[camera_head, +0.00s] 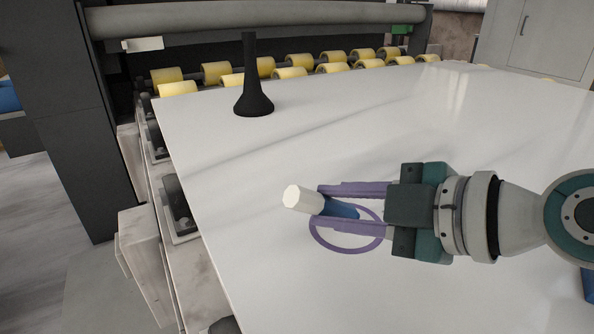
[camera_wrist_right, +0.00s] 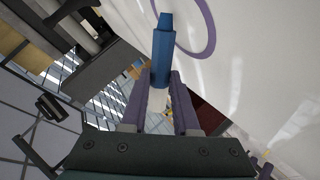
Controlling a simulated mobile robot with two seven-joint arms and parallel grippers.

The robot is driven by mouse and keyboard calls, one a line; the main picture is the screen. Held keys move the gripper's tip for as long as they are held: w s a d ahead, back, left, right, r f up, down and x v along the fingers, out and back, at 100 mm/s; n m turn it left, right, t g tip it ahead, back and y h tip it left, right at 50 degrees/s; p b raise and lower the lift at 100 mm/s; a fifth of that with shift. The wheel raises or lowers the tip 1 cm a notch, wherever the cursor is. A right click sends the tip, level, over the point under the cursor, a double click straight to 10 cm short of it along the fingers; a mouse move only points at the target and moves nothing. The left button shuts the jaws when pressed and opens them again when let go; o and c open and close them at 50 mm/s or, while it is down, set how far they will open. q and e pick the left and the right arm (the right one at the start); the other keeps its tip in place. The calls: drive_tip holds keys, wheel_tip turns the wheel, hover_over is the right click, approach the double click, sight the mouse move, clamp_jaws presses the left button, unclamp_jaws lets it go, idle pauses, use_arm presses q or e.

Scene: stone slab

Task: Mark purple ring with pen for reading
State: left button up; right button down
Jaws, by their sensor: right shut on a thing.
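The purple ring (camera_head: 316,236) is a thin oval outline on the white slab, partly hidden by the fingers and pen. Part of its curve shows at the top of the right wrist view (camera_wrist_right: 213,30). My right gripper (camera_head: 321,207) comes in from the right, its purple fingers shut on a pen with a white end (camera_head: 299,198) and a blue body (camera_head: 343,210). The pen is tilted, white end toward the head camera. In the wrist view its narrowed blue end (camera_wrist_right: 163,45) points past the fingertips, beside the ring; contact cannot be told. My left gripper is out of view.
The pale stone slab (camera_head: 400,110) has much bare surface around the ring. A black flared post (camera_head: 254,95) stands at its far left. Yellow rollers (camera_head: 290,73) and a grey bar (camera_head: 250,18) run behind. The slab's left edge drops toward stone blocks (camera_head: 148,265).

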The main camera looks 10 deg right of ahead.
drive_tip(key=shift+f, duration=0.2)
drive_tip(key=shift+b, duration=0.35)
idle(0.6)
drive_tip(key=shift+a, duration=0.15)
idle(0.5)
drive_tip(key=shift+s+a, duration=0.2)
drive_tip(key=shift+a, duration=0.2)
idle(0.6)
drive_tip(key=shift+s+a+p, duration=0.1)
drive_tip(key=shift+a+p, duration=0.2)
drive_tip(key=shift+p, duration=0.05)
idle(0.5)
drive_tip(key=shift+s+a, duration=0.15)
drive_tip(key=shift+a, duration=0.2)
idle(0.5)
drive_tip(key=shift+s+a+p, duration=0.15)
drive_tip(key=shift+a+p, duration=0.3)
drive_tip(key=shift+a, duration=0.05)
idle(0.5)
wheel_tip(320, 180, up, 7)
drive_tip(key=p, duration=0.7)
